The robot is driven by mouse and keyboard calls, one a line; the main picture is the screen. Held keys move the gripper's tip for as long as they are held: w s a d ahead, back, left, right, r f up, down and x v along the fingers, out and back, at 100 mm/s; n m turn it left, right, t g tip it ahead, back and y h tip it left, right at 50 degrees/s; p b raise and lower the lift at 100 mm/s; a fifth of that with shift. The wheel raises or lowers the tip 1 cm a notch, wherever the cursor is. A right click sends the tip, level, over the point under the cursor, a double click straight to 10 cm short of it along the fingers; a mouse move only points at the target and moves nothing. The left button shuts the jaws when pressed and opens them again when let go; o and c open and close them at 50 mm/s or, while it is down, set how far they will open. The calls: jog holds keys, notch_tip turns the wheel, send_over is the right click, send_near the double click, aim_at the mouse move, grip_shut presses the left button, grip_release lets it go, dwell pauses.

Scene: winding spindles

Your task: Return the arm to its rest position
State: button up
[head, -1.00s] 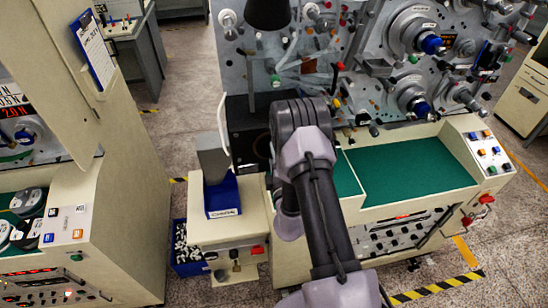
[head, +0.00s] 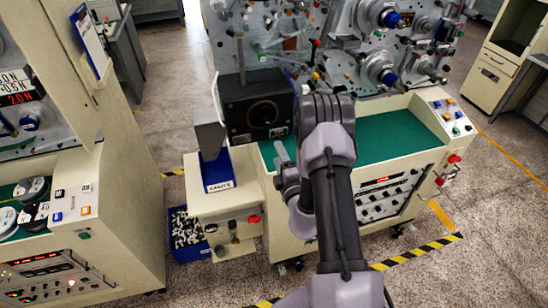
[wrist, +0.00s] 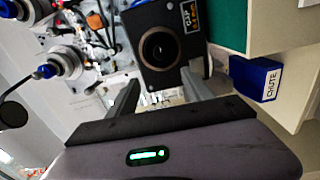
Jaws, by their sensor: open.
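My arm (head: 330,190) reaches forward over the front of the winding machine in the head view. My gripper (head: 279,150) shows to the left of the forearm, in front of the black box and near the green work surface. In the wrist view my gripper (wrist: 160,88) has its two grey fingers well apart with nothing between them. The black box with a round opening (wrist: 166,18) lies beyond the fingertips. It also stands left of my arm in the head view (head: 235,105). I cannot tell the exact gap to it.
A blue bin (head: 217,172) labelled CHUTE sits left, and also shows in the wrist view (wrist: 243,76). The machine's green work surface (head: 395,145) is clear on the right. A second machine (head: 120,215) stands left. A blue crate of small parts (head: 186,250) is on the floor.

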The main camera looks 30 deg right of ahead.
jog(key=w+a+r+n+y+b, duration=0.1)
jog(key=a+r+n+y+b, duration=0.25)
jog(key=a+n+y, duration=0.35)
jog(key=w+a+r+n+y+b, duration=0.2)
jog(key=a+r+n+y+b, duration=0.15)
jog(key=a, duration=0.55)
jog(key=s+a+r+n+g+y+b, duration=0.1)
jog(key=s+a+n+g+y+b, duration=0.25)
jog(key=a+n, duration=0.35)
jog(key=s+a+r+n+g+y+b, duration=0.2)
jog(key=s+a+n+g+y, duration=0.25)
jog(key=a+n, duration=0.3)
jog(key=s+a+f+n+g+h+b, duration=0.2)
jog(key=s+a+f+n+g+b, duration=0.15)
jog(key=s+n, duration=0.4)
jog(key=s+a+f+n+g+h+b, duration=0.15)
jog(key=s+f+n+g+b, duration=0.25)
jog(key=s+n, duration=0.4)
jog(key=s+d+f+n+t+h+b, duration=0.2)
jog(key=s+d+f+n+h+b, duration=0.1)
jog(key=d+n, duration=0.3)
jog(key=s+d+f+n+t+h+b, duration=0.1)
jog(key=s+d+f+n+h+b, duration=0.2)
jog(key=s+d+n+h+b, duration=0.1)
jog(key=shift+s+d+f+n+t+h, duration=0.35)
jog(key=shift+s+d+n+h, duration=0.1)
jog(key=shift+d+n+h, duration=0.65)
